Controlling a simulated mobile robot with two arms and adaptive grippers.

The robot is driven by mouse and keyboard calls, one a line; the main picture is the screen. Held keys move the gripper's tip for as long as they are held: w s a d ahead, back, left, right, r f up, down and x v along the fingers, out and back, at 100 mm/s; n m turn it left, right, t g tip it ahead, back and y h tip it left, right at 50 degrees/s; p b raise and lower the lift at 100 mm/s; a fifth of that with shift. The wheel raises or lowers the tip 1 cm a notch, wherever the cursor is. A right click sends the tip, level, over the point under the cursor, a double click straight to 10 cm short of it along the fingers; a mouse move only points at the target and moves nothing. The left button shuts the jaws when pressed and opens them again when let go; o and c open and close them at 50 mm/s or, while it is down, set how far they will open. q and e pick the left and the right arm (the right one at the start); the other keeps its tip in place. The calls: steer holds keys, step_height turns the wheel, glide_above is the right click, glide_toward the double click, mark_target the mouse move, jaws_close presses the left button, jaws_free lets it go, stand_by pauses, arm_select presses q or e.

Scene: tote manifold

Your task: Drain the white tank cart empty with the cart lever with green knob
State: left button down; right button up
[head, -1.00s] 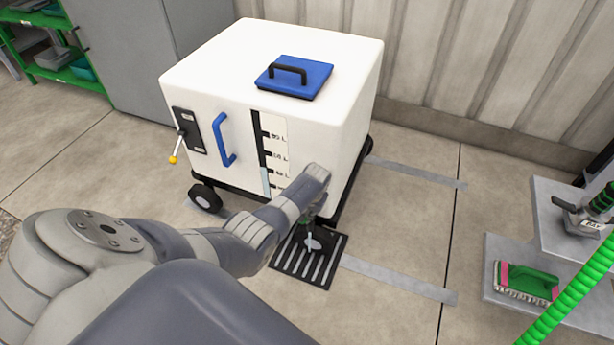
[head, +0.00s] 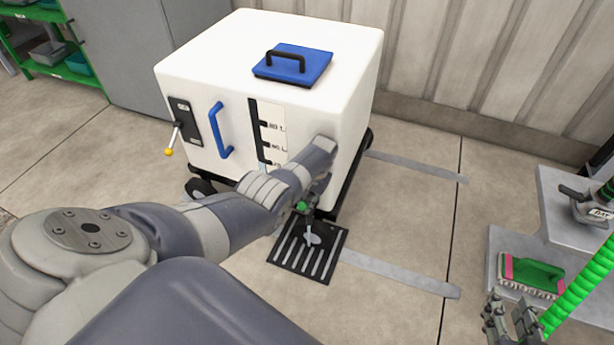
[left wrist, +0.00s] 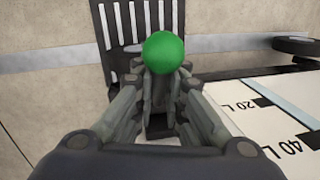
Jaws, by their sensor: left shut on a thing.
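The white tank cart (head: 195,80) stands beyond my arm, with a blue lid on top. Its level gauge (head: 267,130) is partly covered by my left arm in the head view; its 20 L and 40 L marks show in the left wrist view (left wrist: 262,102). The green knob (head: 302,206) of the cart lever is low at the cart's front right. It also shows in the left wrist view (left wrist: 164,52). My left gripper (left wrist: 162,95) is shut on this lever, below the knob. A pale stream and round patch (head: 312,239) show over the floor drain (head: 290,262). My right gripper (head: 508,320) is open and empty.
A second lever with a yellow knob (head: 168,152) is on the cart's left panel. A blue handle (head: 219,130) sticks out beside it. Floor between cart and steps is clear.

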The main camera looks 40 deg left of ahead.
arm_select(q)
steer(key=shift+s+f, duration=0.15)
steer(key=shift+s, duration=0.1)
steer(key=c, duration=1.6)
jaws_free()
steer(key=shift+c, duration=0.2)
steer(key=shift+w, duration=0.1)
steer(key=shift+w, duration=0.1)
steer(key=shift+r, duration=0.2)
steer(key=shift+w+r, duration=0.15)
steer(key=shift+r, duration=0.4)
step_height(320, 180, up, 10)
steer(key=d, duration=0.1)
steer(key=shift+w+d+r, duration=0.25)
steer(key=shift+w+d, duration=0.15)
